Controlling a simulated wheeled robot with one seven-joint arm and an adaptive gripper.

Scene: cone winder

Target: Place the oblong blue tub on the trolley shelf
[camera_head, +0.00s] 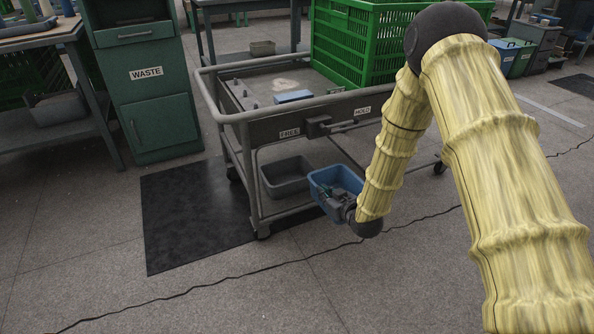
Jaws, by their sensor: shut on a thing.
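The oblong blue tub (322,178) is low beside the near side of the grey trolley (262,131), to the right of the grey tub. My gripper (337,200) is shut on the tub's near wall, and my arm reaches down to it from the right. The trolley's lower shelf (285,211) shows by its near edge. I cannot tell whether the blue tub touches the shelf or hangs just above it. My forearm hides part of the trolley's right side.
A grey tub (286,175) stands on the lower shelf. The trolley's top holds a green crate (358,45) and a small blue box (294,97). A green waste cabinet (150,90) stands left, by a black mat (185,215). The floor in front is clear.

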